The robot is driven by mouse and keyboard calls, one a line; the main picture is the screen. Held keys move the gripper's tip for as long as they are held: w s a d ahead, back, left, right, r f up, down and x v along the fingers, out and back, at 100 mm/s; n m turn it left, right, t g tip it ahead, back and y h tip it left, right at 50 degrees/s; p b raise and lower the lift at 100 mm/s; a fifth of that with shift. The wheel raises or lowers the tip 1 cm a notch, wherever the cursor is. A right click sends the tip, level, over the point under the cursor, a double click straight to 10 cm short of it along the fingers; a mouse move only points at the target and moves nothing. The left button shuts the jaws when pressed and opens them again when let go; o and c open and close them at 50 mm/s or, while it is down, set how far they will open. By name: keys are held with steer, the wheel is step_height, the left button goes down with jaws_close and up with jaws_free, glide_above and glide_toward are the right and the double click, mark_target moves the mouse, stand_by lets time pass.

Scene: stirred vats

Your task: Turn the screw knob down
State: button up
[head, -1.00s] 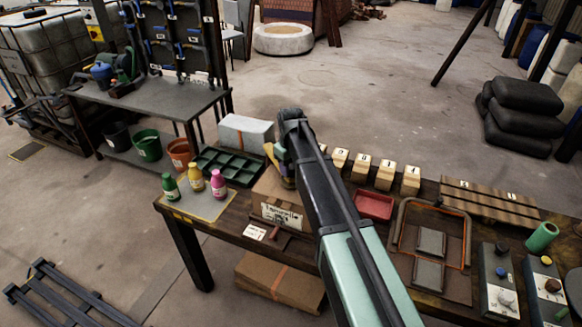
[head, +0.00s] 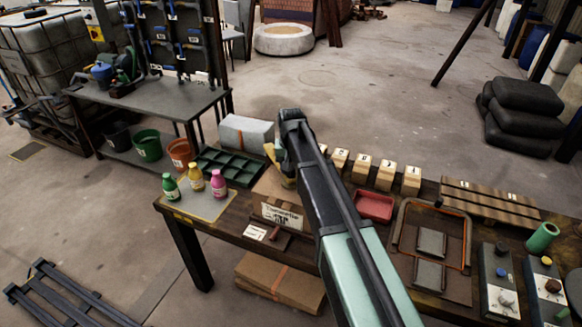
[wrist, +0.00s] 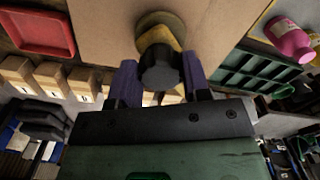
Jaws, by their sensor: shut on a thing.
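The screw knob (wrist: 160,68) is dark and lobed, in front of a round yellowish base (wrist: 158,27) at the top middle of the wrist view. My gripper (wrist: 158,80) has a purple finger on each side of the knob and is shut on it.
A green compartment tray (head: 228,168) and a grey block (head: 246,131) are close left of my gripper. Three bottles (head: 195,179) stand on a mat at the left. Several wooden blocks (head: 362,167) and a red tray (head: 373,206) are to the right.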

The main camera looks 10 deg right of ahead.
steer(key=m, duration=0.5)
steer(key=shift+a+m, duration=0.1)
steer(key=shift+m, duration=0.2)
steer(key=m, duration=0.5)
steer(key=shift+m, duration=0.3)
steer(key=o, duration=0.9)
steer(key=shift+w, duration=0.1)
step_height(320, 180, up, 11)
steer(key=p, duration=1)
steer(key=shift+f+p, duration=0.1)
steer(key=shift+p, duration=0.3)
